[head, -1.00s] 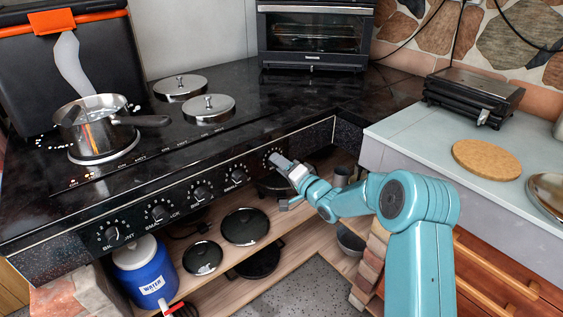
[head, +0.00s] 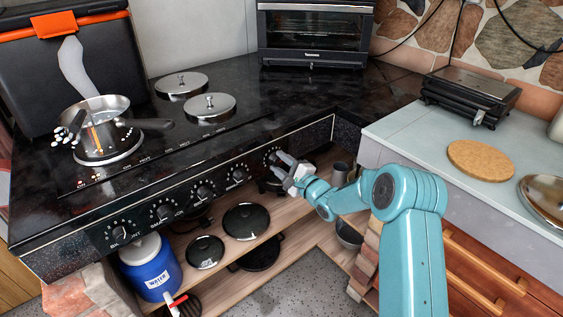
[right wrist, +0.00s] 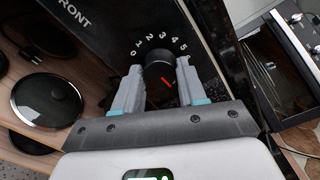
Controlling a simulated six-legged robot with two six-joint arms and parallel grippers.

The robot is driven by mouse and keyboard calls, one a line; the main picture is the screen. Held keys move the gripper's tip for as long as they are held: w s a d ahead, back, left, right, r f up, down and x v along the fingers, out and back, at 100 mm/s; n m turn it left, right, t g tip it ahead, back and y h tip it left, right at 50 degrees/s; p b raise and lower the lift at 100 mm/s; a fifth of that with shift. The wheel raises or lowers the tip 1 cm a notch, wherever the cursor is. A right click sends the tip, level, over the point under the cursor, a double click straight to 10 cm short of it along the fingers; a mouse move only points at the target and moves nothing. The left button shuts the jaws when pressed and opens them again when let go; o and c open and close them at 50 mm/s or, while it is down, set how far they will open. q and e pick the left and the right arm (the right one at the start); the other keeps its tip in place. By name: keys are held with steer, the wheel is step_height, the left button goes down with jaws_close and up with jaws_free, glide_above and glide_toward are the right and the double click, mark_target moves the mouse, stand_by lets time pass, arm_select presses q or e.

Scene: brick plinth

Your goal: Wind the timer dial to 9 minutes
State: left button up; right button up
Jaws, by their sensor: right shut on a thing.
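The timer dial (right wrist: 157,66) is a round black knob at the right end of the cooker's front panel. White numerals 0 to 5 arc around its far side in the right wrist view, and a short red line shows at its near right edge. Other marks are hidden by my fingers. My right gripper (right wrist: 158,84) is shut on the dial, one grey finger on each side. In the head view my right gripper (head: 280,161) reaches the dial (head: 269,155) from the right, partly covering it. My left gripper is in neither view.
Several other knobs (head: 204,192) run along the panel (head: 92,240). A steel pan (head: 103,118) stands on the hob with its handle pointing right. Shelves below hold dark lids (head: 246,223) and a blue water jug (head: 152,272). A pale counter (head: 408,143) lies right of my arm.

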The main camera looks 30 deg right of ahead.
steer(key=shift+m, duration=0.9)
steer(key=o, duration=1.1)
steer(key=shift+c, duration=0.2)
steer(key=shift+s, duration=0.15)
steer(key=s+d, duration=0.1)
steer(key=s, duration=1.5)
steer(key=shift+d+p, duration=0.15)
steer(key=shift+p, duration=0.2)
